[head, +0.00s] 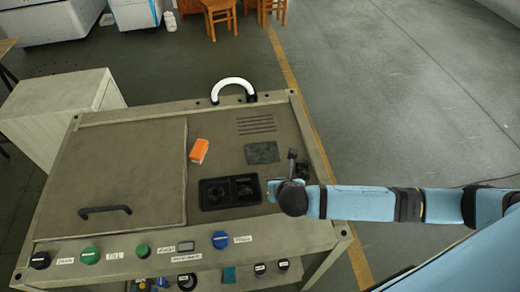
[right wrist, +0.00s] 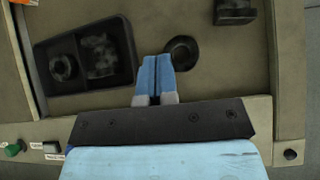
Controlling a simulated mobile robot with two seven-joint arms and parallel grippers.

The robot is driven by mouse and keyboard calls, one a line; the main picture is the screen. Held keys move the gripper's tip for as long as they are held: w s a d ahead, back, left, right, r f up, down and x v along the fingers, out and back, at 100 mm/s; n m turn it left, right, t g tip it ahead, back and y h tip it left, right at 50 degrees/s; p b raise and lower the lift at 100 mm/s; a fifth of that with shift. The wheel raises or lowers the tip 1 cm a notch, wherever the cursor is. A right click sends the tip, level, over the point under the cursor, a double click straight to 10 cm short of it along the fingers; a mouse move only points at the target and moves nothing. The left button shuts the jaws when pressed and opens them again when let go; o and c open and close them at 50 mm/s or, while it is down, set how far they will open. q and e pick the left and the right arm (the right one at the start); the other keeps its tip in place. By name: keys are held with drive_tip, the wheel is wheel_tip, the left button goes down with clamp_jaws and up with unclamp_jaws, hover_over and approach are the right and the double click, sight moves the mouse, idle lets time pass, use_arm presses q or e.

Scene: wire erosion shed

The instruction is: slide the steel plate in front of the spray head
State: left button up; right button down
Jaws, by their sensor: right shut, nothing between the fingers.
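A flat dark grey-green square (head: 262,152), which looks like the steel plate, lies on the machine's bench top (head: 222,140) behind the black tray. A small dark upright fitting (head: 292,158), perhaps the spray head, stands to the right of the plate; a black block at the top of the right wrist view (right wrist: 235,10) may be its base. My right gripper (head: 274,190) is shut and empty, between the black tray and the fitting, nearer the front than the plate. Its blue fingertips (right wrist: 156,62) are together beside a dark ring. The plate does not show in the right wrist view. My left gripper is out of view.
The two-compartment black tray (head: 203,197) holds a ring and a dark lump. The dark ring (right wrist: 181,53) lies right of my fingertips. An orange block (head: 199,151) sits left of the plate. A hinged lid (head: 120,165) covers the left side; knobs line the front edge.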

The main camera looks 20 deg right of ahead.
sight(271, 162)
drive_tip(key=shift+w+d+r+n, duration=0.1)
drive_tip(key=shift+w+d+n, duration=0.35)
drive_tip(key=shift+w, duration=0.2)
drive_tip(key=shift+w+f, duration=0.2)
drive_tip(key=p+x, duration=0.1)
drive_tip(key=x, duration=0.7)
drive_tip(key=shift+d, duration=0.15)
drive_tip(key=w, duration=0.1)
drive_tip(key=w+p, duration=0.1)
drive_tip(key=w, duration=0.1)
drive_tip(key=shift+w+d+f, duration=0.15)
drive_tip(key=shift+w+d, duration=0.05)
drive_tip(key=shift+d, duration=0.2)
drive_tip(key=shift+w+d+f, duration=0.15)
drive_tip(key=shift+w, duration=0.45)
